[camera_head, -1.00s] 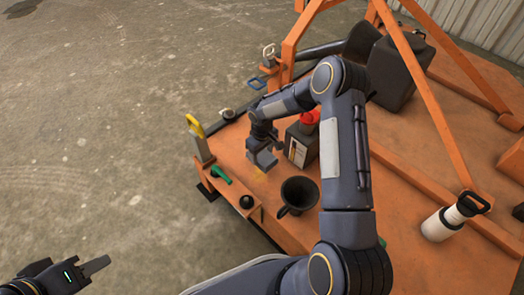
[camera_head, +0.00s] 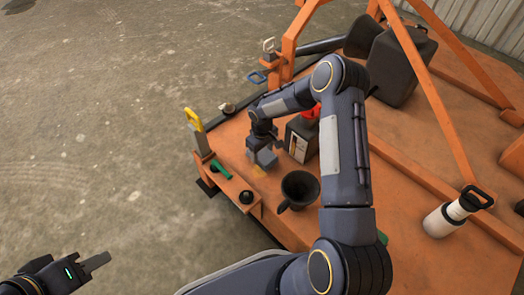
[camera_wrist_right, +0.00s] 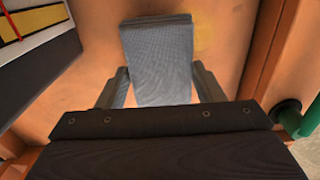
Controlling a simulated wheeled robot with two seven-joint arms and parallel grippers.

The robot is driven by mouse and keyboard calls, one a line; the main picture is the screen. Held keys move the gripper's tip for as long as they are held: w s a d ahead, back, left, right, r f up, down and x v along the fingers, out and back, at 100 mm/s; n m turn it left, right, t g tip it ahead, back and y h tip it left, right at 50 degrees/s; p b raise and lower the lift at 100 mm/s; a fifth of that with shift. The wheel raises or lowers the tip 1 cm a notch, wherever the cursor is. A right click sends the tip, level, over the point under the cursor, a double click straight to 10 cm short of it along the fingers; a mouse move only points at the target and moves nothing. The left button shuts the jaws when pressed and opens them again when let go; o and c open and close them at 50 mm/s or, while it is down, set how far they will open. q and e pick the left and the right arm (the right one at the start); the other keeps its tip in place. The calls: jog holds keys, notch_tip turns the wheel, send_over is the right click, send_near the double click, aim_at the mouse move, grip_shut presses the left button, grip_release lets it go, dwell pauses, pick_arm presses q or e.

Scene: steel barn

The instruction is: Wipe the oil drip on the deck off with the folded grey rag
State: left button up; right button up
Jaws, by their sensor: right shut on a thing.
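The folded grey rag (camera_wrist_right: 158,62) is held between the fingers of my right gripper (camera_wrist_right: 160,90) in the right wrist view. In the head view the rag (camera_head: 264,160) is low at the orange deck (camera_head: 242,166), under my right gripper (camera_head: 262,148). Whether it touches the deck is not clear. The oil drip shows as a faint yellowish patch (camera_head: 259,172) just on the near side of the rag. It also shows in the wrist view (camera_wrist_right: 203,36), beside the rag's upper right. My left gripper (camera_head: 93,264) is empty, low over the floor; its opening is unclear.
A black funnel (camera_head: 298,187) stands close on the near right. A dark can with a red top (camera_head: 302,135) stands right of the rag. A yellow-handled tool (camera_head: 194,122) and a green-handled item (camera_head: 220,169) are at the left edge.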

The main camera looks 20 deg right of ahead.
jog(key=shift+f+b, duration=0.7)
jog(key=shift+f, duration=0.3)
